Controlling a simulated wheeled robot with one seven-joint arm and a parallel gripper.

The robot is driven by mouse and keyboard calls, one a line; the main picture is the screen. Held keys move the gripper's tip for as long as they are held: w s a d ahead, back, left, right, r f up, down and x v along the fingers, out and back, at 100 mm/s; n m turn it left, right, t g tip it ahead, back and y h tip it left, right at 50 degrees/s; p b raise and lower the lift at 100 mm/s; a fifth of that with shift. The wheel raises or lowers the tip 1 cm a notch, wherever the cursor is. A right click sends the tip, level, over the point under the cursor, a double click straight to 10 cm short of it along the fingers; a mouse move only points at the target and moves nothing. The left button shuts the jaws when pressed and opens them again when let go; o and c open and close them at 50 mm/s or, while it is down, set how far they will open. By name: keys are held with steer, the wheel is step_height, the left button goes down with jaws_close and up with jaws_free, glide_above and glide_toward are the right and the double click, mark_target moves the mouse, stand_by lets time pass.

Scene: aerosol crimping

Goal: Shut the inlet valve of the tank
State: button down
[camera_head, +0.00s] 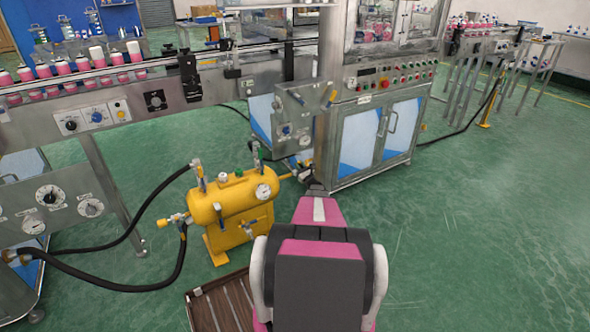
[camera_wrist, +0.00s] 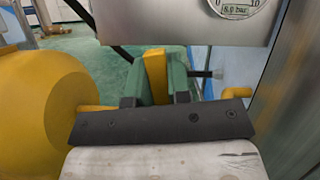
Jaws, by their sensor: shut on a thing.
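The yellow tank (camera_head: 236,212) stands on the floor left of my arm, with a round gauge (camera_head: 263,191) and fittings on top. A yellow pipe (camera_head: 287,176) runs from its right end to where my gripper (camera_head: 307,177) is. In the wrist view, my gripper (camera_wrist: 156,84) has its two green fingers shut on an upright yellow valve lever (camera_wrist: 154,68). The tank's rounded yellow end (camera_wrist: 40,105) fills the left of that view. The valve body is hidden behind the gripper's dark bar. A short yellow piece shows at each side of the bar.
A steel machine cabinet (camera_head: 375,140) stands close behind and right of my gripper. A metal panel with a gauge (camera_wrist: 235,8) is above the fingers. Black hoses (camera_head: 150,285) run left from the tank. A brown slatted platform (camera_head: 225,305) lies in front. Green floor is free at right.

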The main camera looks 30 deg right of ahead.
steer(key=shift+d+m+h, duration=0.7)
steer(key=shift+m+h, duration=0.1)
steer(key=shift+m, duration=0.6)
steer(key=c, duration=1.1)
jaws_free()
steer(key=shift+d, duration=0.1)
steer(key=shift+o, duration=0.2)
steer(key=v, duration=1)
steer(key=shift+s+f, duration=0.3)
steer(key=shift+s, duration=0.05)
